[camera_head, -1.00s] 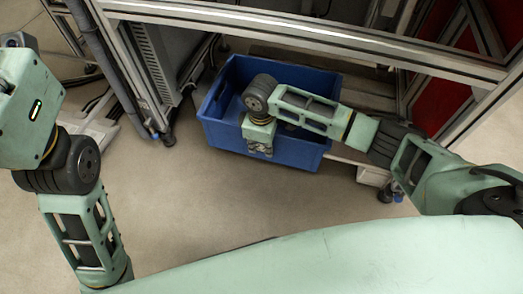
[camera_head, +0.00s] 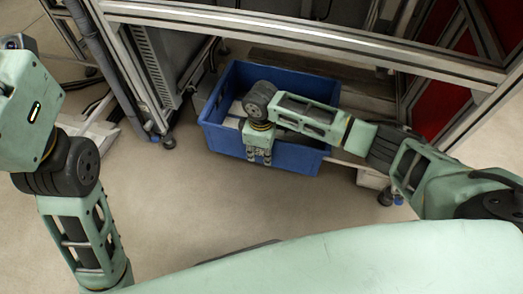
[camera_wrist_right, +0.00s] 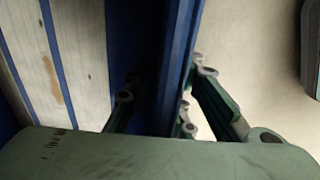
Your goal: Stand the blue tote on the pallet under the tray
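The blue tote (camera_head: 225,142) stands low beneath the metal frame in the head view. Pale surfaces with blue strips show inside it in the right wrist view. Its blue wall (camera_wrist_right: 172,60) runs between the fingers of my right gripper (camera_wrist_right: 160,110), one finger inside and the other outside. A gap shows beside the inner finger, so the gripper looks open. In the head view my right gripper (camera_head: 259,158) points down at the tote's near wall. Brownish boards (camera_head: 365,92) behind the tote may be the pallet. I cannot make out the tray. My left gripper is out of view.
A silver frame rail (camera_head: 310,35) crosses above and behind the tote. The floor (camera_head: 190,205) in front of the tote is clear.

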